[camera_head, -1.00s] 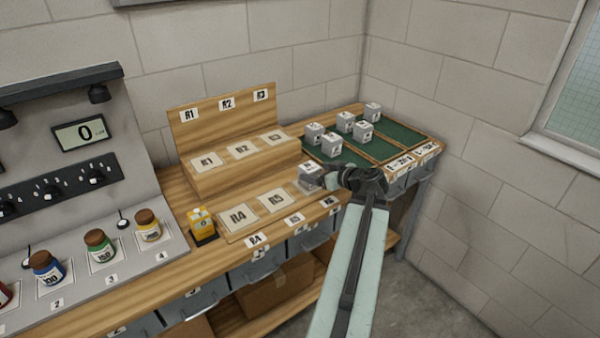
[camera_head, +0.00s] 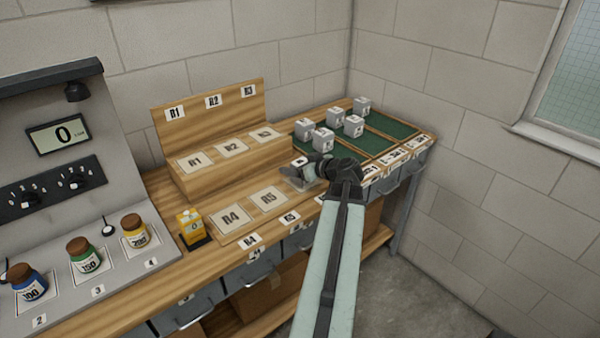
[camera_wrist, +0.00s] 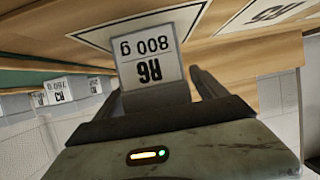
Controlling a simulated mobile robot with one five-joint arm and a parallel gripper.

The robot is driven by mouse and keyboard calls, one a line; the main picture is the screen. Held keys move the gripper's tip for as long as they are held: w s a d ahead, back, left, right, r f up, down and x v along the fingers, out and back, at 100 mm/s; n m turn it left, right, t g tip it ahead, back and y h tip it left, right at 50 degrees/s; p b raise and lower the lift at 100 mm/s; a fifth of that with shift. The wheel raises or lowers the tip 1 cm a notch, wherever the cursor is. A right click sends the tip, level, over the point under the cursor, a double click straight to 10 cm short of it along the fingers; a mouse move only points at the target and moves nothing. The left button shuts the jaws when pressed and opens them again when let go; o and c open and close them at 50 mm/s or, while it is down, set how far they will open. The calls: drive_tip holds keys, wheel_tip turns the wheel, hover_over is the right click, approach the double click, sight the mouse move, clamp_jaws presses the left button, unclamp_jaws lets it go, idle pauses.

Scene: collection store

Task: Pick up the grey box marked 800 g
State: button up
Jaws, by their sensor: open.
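The grey box marked R6 800 g (camera_wrist: 150,58) fills the upper middle of the wrist view, its label upside down. It is on a white framed pad of the wooden step. My gripper (camera_wrist: 158,90) is open, with one dark finger on each side of the box's near part; whether the fingers touch it I cannot tell. In the head view my gripper (camera_head: 303,176) is at the right end of the lower step and hides most of that box; only a pale bit of its top (camera_head: 300,161) shows.
Several other grey boxes (camera_head: 323,138) stand in the green-lined tray (camera_head: 396,128) behind my gripper. Pads R4 (camera_head: 231,219) and R5 (camera_head: 269,199) are bare. A small yellow device (camera_head: 190,225) and jars (camera_head: 133,230) stand to the left.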

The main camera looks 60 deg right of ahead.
drive_tip(key=c, duration=1.7)
drive_tip(key=shift+c, duration=0.2)
